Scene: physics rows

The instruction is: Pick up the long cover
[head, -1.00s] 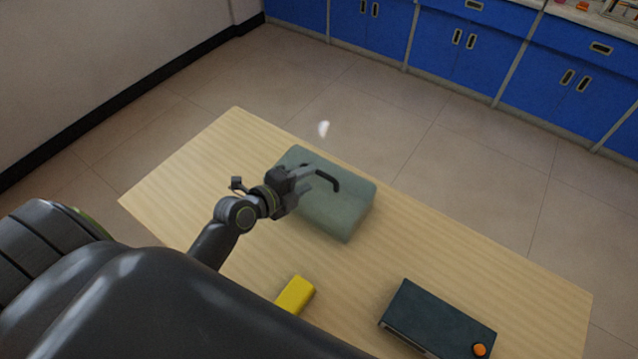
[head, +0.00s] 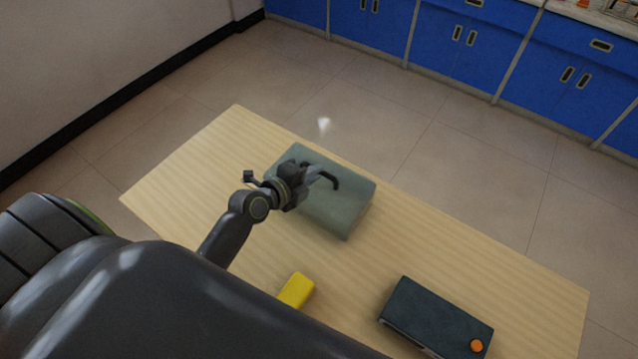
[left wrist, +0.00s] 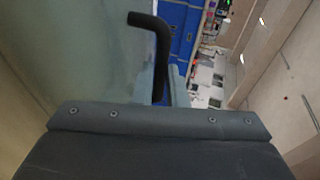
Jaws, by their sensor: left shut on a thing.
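The long cover appears to be the grey-green, box-like piece (head: 345,208) at the far side of the table, its long top face up. The grip point is partly hidden by the gripper and wrist. I cannot tell whether the cover is clear of the table. My right gripper is not in view.
The pale wooden table (head: 200,165) has bare room at the left and right. A yellow block (head: 296,290) lies near the front. A dark box (head: 437,315) with an orange knob (head: 476,346) lies at the front right. Blue cabinets (head: 480,35) stand beyond.

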